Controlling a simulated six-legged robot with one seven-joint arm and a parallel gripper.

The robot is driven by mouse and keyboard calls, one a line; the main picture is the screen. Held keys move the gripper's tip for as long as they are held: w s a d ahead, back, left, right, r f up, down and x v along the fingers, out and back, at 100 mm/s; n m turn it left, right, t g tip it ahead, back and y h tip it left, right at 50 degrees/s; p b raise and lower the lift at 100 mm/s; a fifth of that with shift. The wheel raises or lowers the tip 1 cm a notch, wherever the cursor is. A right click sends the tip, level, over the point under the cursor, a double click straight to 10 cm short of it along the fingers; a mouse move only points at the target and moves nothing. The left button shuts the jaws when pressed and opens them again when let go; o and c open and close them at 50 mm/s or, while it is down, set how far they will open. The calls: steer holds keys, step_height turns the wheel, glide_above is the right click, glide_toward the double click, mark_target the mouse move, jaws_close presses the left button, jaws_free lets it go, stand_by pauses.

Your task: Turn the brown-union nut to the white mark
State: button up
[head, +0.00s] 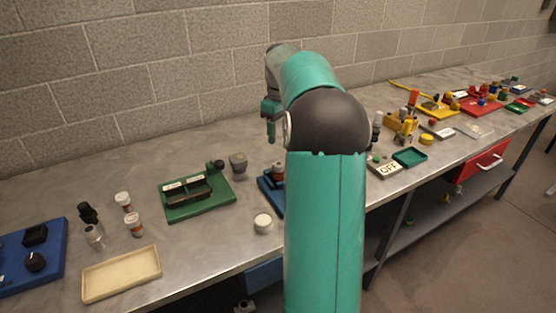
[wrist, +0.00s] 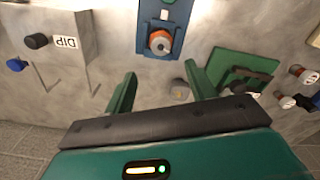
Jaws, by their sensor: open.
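The brown-union nut (wrist: 159,42) is an orange-brown ring around a grey centre, on a blue base (wrist: 143,42) at the top middle of the wrist view. A small whitish patch (wrist: 165,15) shows on the base above the nut; I cannot tell if it is the white mark. In the head view the blue base (head: 268,197) and brown nut (head: 278,172) are partly hidden by my arm. My gripper (wrist: 162,88) is open and empty, its two green fingers apart from the nut. In the head view my gripper (head: 270,120) hangs above the bench.
A green fixture (head: 222,200) with a dark block stands left of the blue base, a grey knob piece (head: 238,163) behind it. A round white-topped piece (head: 263,222) lies in front. A cream tray (head: 122,273) and small bottles are farther left. An OFF box (head: 388,169) stands right.

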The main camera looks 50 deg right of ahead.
mark_target(279, 163)
step_height(279, 163, down, 11)
steer(key=shift+r, duration=0.1)
steer(key=shift+w+f, duration=0.2)
steer(key=shift+f, duration=0.3)
steer(key=c, duration=1)
